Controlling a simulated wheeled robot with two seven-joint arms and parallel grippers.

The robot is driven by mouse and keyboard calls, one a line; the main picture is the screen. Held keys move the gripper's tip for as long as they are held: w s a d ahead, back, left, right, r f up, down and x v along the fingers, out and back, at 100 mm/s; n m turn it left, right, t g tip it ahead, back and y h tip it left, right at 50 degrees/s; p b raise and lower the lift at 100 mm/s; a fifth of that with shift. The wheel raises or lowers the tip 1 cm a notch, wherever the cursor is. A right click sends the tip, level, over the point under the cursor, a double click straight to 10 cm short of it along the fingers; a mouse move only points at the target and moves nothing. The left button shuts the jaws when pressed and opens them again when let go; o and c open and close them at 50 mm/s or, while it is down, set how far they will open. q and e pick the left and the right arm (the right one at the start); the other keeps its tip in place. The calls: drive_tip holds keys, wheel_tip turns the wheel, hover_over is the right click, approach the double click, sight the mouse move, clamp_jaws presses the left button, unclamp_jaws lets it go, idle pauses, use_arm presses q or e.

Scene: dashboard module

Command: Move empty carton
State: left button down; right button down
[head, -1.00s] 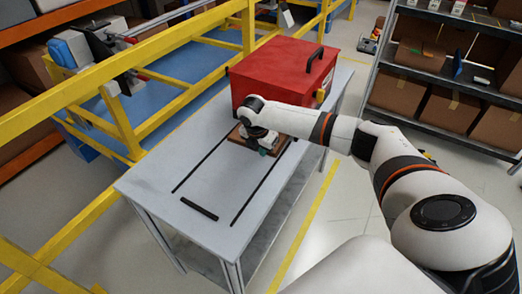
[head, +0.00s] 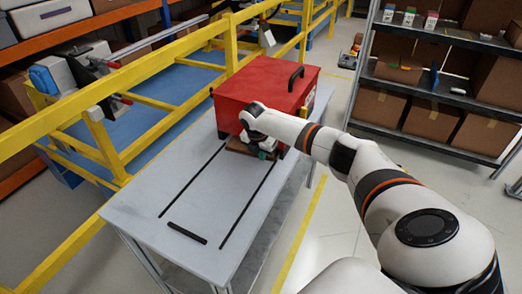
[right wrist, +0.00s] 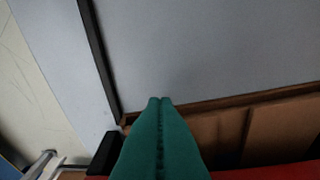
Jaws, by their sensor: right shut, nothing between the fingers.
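A shallow brown carton (head: 240,147) lies on the grey table (head: 190,190), close against the front of the red box (head: 265,88). My right gripper (head: 265,154) is at the carton, and my wrist hides part of it. In the right wrist view the green fingers (right wrist: 160,101) are pressed together with nothing between them. Their tips overlap the carton's edge in the picture; I cannot tell whether they touch it. The carton (right wrist: 225,130) shows there with ribbed brown inside surfaces and no contents in the visible part. My left gripper is not in view.
Two dark rails (head: 192,180) run along the tabletop, with a short dark bar (head: 187,233) at the near end. The tabletop between them is clear. A yellow railing (head: 100,140) stands left; a shelf with boxes (head: 432,118) stands right.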

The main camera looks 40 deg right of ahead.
drive_tip(key=shift+a+r+p, duration=0.1)
drive_tip(key=shift+a+p, duration=0.2)
drive_tip(key=shift+p, duration=0.15)
drive_tip(key=a+p, duration=0.1)
drive_tip(key=a, duration=0.1)
drive_tip(key=s+a+r+p, duration=0.1)
drive_tip(key=shift+s+a+p, duration=0.1)
drive_tip(key=shift+a+p, duration=0.15)
drive_tip(key=shift+p, duration=0.05)
drive_tip(key=v, duration=0.8)
drive_tip(key=shift+r+b, duration=0.35)
drive_tip(key=shift+b, duration=0.1)
drive_tip(key=shift+s, duration=0.1)
